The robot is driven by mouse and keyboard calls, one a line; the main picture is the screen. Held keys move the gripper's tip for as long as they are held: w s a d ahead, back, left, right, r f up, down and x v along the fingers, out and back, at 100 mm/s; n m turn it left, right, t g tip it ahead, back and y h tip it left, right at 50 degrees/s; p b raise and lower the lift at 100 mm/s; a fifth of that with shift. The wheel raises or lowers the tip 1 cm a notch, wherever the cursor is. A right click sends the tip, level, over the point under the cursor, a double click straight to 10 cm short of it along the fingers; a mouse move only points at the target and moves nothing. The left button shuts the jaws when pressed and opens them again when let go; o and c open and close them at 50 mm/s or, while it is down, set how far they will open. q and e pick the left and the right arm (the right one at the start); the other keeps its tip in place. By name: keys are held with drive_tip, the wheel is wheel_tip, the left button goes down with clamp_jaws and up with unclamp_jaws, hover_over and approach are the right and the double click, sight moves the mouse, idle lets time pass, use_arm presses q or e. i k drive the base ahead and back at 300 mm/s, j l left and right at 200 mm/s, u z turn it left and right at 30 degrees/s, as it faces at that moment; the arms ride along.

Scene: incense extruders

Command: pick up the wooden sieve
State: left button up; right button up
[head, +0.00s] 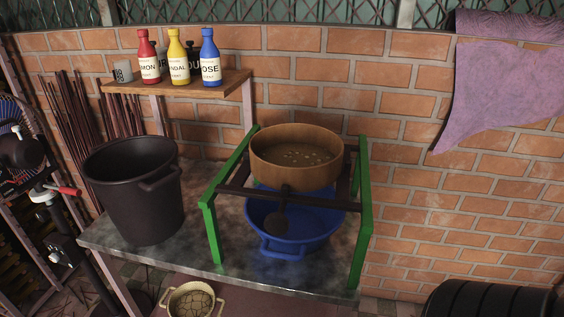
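The wooden sieve (296,172) is a round, brown, drum-like frame with some small pale bits inside. It rests on the dark crossbars (240,194) of a green stand (210,228) on the table. A blue basin (325,232) with handles sits under the sieve, inside the stand. Neither of my grippers shows in the head view.
A large black bucket (135,195) stands left of the stand on the grey table (180,258). Behind is a wooden shelf (160,83) with red, yellow and blue bottles and a brick wall (420,190). A black machine with a red handle (68,190) stands at the left.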

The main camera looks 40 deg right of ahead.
sight(304, 157)
drive_tip(key=i+j+z, duration=0.4)
drive_tip(key=i+l+z, duration=0.15)
drive_tip(key=z, duration=0.35)
drive_tip(key=i+l+z, duration=0.15)
drive_tip(key=z, duration=0.35)
drive_tip(key=i+z, duration=0.2)
drive_tip(key=z, duration=0.25)
drive_tip(key=k+j+u, duration=0.15)
drive_tip(key=u, duration=0.35)
drive_tip(key=k+j+u, duration=0.1)
drive_tip(key=j+u, duration=0.35)
drive_tip(key=z, duration=1.35)
drive_tip(key=k+j+z, duration=0.1)
drive_tip(key=z, duration=0.4)
